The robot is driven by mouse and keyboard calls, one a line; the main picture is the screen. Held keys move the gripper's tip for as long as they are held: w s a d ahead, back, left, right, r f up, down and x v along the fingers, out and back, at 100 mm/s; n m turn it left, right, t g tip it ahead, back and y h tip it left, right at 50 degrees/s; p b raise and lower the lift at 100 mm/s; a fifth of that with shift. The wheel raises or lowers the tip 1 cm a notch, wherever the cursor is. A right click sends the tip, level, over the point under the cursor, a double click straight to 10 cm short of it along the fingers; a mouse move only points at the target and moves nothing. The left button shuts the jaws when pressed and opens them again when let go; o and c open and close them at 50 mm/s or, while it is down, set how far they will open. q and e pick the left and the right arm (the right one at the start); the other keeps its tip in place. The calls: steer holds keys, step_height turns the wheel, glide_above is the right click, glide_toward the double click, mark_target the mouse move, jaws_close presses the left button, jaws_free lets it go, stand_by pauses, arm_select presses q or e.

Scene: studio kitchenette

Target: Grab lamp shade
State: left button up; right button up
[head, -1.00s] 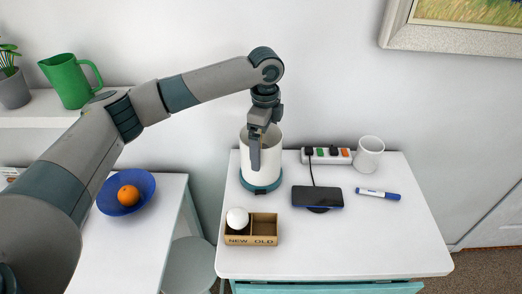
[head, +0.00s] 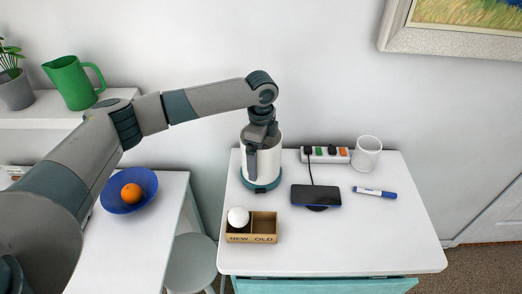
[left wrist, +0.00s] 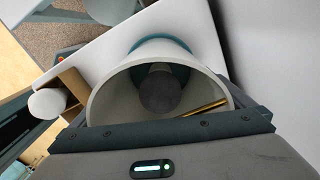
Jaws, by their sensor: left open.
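The lamp shade (head: 269,160) is a white open-topped cylinder standing upright on the teal lamp base (head: 261,186) on the white table. In the left wrist view I look down into the shade (left wrist: 101,97); a grey bulb (left wrist: 160,92) and a thin gold rod (left wrist: 205,108) show inside. My left gripper (head: 259,158) is open and pointing down at the shade, with one finger in front of its near side. The other finger is hidden in the head view. In the wrist view the jaws (left wrist: 165,130) lie across the near rim; contact is unclear. My right gripper is not in view.
A divided box (head: 251,238) labelled NEW and OLD holds a white bulb (head: 238,217) in front of the lamp. The table's front right is clear.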

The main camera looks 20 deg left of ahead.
mark_target(261, 154)
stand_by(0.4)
arm_select(q)
steer(key=c, duration=0.9)
steer(key=shift+r, duration=0.1)
steer(key=shift+r+b, duration=0.35)
steer(key=shift+r, duration=0.15)
step_height(261, 154, up, 8)
steer(key=b, duration=0.2)
steer(key=shift+f+b, duration=0.25)
steer(key=shift+b, duration=0.1)
steer(key=shift+r, duration=0.7)
